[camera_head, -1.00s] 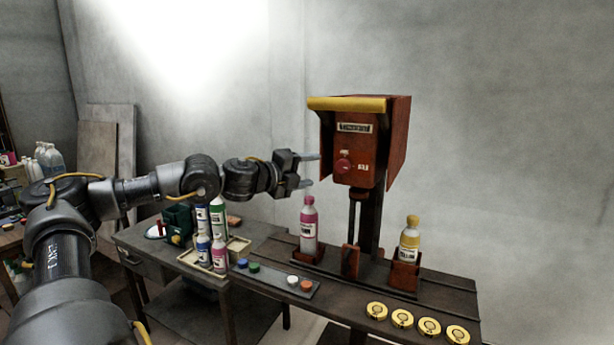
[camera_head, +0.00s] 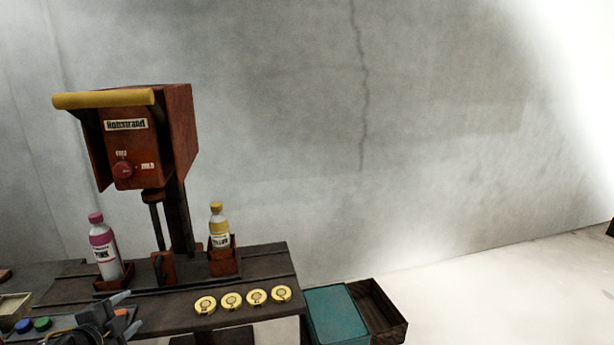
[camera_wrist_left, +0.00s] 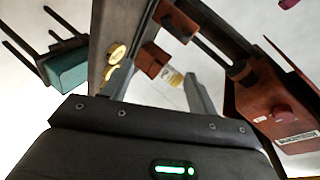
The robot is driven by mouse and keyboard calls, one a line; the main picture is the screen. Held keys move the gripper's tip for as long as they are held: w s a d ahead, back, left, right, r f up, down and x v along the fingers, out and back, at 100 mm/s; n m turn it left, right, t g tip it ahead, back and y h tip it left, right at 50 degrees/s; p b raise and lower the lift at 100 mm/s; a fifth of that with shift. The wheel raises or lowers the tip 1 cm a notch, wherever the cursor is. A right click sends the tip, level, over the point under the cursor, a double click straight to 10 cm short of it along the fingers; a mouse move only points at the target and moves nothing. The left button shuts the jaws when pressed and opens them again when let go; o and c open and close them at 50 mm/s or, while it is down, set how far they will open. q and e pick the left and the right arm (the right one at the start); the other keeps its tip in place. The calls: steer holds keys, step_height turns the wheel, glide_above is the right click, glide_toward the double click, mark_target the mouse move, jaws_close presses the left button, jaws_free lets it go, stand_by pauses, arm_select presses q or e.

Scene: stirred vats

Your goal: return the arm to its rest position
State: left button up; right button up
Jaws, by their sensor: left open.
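My left gripper (camera_head: 127,312) shows at the bottom left of the head view, low in front of the bench, with its fingers apart and nothing between them. Most of its arm is out of frame. In the left wrist view its two fingers (camera_wrist_left: 163,86) are apart over the scene. The red machine (camera_head: 150,150) with a yellow bar and a red knob (camera_head: 124,170) stands upright behind and above the gripper, clear of it. The machine also shows at the right of the wrist view (camera_wrist_left: 262,100). My right gripper is not in view.
A pink bottle (camera_head: 103,250) and a yellow bottle (camera_head: 219,228) stand in red holders on the bench (camera_head: 262,262). Several yellow discs (camera_head: 232,301) lie along its front. A teal bin (camera_head: 336,315) and a dark crate (camera_head: 378,310) are right of it. Blue and green caps (camera_head: 41,324) lie left.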

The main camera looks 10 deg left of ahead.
arm_select(q)
steer(key=s+d+f+n+g, duration=0.55)
steer(key=s+d+f, duration=0.45)
steer(key=s+f, duration=0.35)
steer(key=s+d+f+n+g+h, duration=0.1)
steer(key=s+d+f+n+g, duration=0.15)
steer(key=s+d, duration=0.35)
steer(key=s+d+f+n+g+h, duration=0.1)
steer(key=s+d+f+n+g, duration=0.15)
steer(key=s+d+f, duration=0.4)
steer(key=s+a+f, duration=0.1)
steer(key=s+f, duration=0.2)
steer(key=f, duration=1.9)
steer(key=s+a+f+g, duration=0.2)
steer(key=s+a+f, duration=0.1)
steer(key=s+f, duration=1.4)
steer(key=shift+f+y, duration=0.2)
steer(key=shift+y, duration=0.1)
